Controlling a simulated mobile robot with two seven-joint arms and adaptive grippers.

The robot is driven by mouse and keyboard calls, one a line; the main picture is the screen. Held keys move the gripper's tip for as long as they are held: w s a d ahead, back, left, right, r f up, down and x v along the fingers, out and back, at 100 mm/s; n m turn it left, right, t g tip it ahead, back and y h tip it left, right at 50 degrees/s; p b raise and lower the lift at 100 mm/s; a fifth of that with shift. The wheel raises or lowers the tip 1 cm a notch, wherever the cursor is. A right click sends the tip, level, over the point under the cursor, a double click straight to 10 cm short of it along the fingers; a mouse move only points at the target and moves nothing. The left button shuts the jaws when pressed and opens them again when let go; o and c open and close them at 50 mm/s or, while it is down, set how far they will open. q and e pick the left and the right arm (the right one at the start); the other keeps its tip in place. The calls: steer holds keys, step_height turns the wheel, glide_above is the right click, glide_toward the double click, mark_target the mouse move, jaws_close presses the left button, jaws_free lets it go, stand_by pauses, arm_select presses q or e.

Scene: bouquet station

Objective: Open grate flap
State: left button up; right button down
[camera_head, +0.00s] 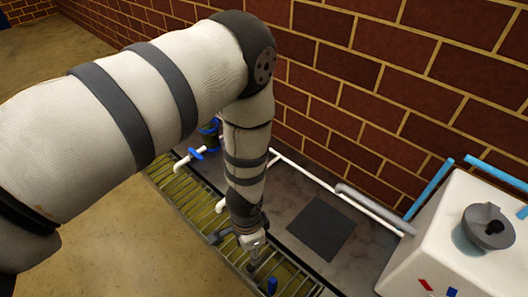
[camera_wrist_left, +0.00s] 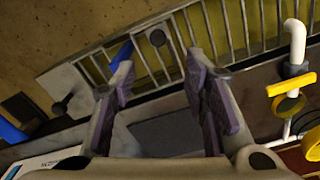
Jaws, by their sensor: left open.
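The floor grate (camera_head: 185,190) is a row of metal bars along the front of the dark counter, and it also shows across the top of the wrist view (camera_wrist_left: 230,32). Which part of the grate is the flap is hard to tell. My left gripper (camera_head: 256,250) points down over the grate. Its purple-padded fingers (camera_wrist_left: 160,75) are apart with nothing between them. My right gripper is not in view.
A dark square mat (camera_head: 321,229) lies on the counter. A white pipe (camera_head: 335,190) runs along the brick wall. A white box (camera_head: 455,245) with a grey funnel stands at right. A yellow valve handle (camera_wrist_left: 290,84) on a white pipe shows at right in the wrist view.

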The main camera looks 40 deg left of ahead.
mark_target(250, 267)
arm_select(q)
steer(key=f+b, duration=0.1)
steer(key=f, duration=0.2)
steer(key=f+b, duration=0.2)
steer(key=f, duration=0.1)
steer(key=f+b, duration=0.1)
steer(key=f, duration=0.3)
steer(key=shift+s, duration=0.35)
steer(key=shift+f+b, duration=0.4)
steer(key=shift+f, duration=0.1)
steer(key=shift+w, duration=0.1)
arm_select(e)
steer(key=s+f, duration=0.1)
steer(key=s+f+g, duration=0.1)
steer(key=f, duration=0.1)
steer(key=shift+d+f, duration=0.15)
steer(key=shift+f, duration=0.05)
arm_select(q)
jaws_close()
